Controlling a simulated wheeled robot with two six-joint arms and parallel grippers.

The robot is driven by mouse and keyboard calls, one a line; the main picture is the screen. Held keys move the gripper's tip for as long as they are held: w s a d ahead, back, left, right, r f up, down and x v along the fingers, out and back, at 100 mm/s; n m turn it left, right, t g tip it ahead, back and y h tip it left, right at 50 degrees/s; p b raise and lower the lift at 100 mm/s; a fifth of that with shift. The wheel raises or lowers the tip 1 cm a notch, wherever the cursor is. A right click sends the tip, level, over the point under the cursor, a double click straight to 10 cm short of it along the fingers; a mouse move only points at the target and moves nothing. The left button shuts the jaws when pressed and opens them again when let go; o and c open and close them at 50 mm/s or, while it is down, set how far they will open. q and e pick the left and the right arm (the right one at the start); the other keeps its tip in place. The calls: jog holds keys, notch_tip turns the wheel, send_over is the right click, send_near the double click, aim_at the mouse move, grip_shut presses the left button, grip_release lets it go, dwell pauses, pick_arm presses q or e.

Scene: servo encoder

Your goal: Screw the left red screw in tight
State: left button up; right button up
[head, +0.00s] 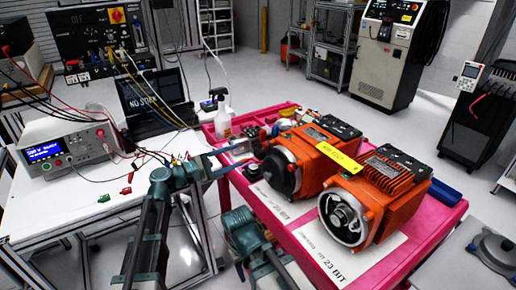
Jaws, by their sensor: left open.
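Two orange motors stand on the pink cart in the head view. The left motor (322,166) has a black round encoder cover (278,174) on its near face. The right motor (385,200) shows an open silver ring (342,217). No red screw can be made out on either motor; it is too small or hidden. My left gripper (238,158) is open, its fingers pointing right, just left of the black cover. Whether it touches anything is unclear. My right arm (250,240) is low at the cart's near edge; its jaws cannot be made out.
A white bench (95,205) at left holds a power supply (68,142), laptop (153,98) and loose cables. A spray bottle (222,118) stands behind my left gripper.

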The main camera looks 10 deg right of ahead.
aim_at(263, 146)
pick_arm(q)
jog(key=x, duration=0.9)
jog(key=shift+w+d, duration=0.15)
jog(key=shift+d, duration=0.25)
grip_shut()
